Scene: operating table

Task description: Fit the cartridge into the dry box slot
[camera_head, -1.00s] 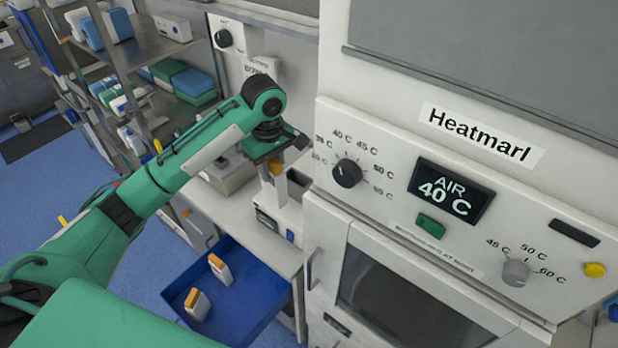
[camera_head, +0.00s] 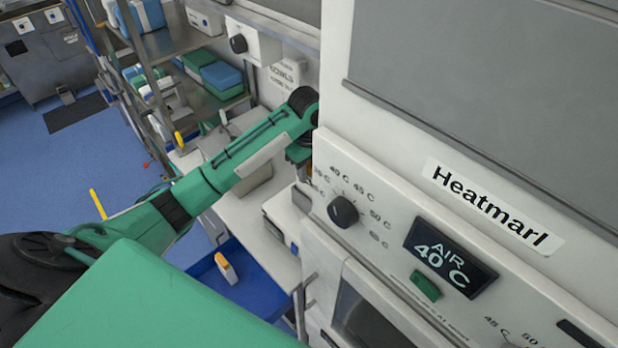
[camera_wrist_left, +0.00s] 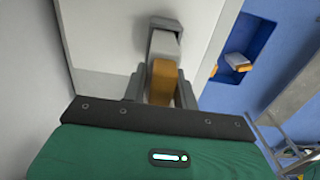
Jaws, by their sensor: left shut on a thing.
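My left gripper (camera_wrist_left: 162,88) is shut on a cartridge (camera_wrist_left: 163,75), orange at the near end and white beyond, in the left wrist view. A grey open holder (camera_wrist_left: 165,22), apparently the dry box slot, lies just past the white end; I cannot tell whether the cartridge is inside it. The dry box (camera_head: 275,228) stands on the white bench below, with a grey slot (camera_head: 301,198) partly showing. My right gripper is not in view.
The Heatmarl cabinet (camera_head: 490,205) stands close to the right of the arm. Metal shelves (camera_head: 185,80) with boxes stand behind. The white bench (camera_head: 235,215) is under the forearm.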

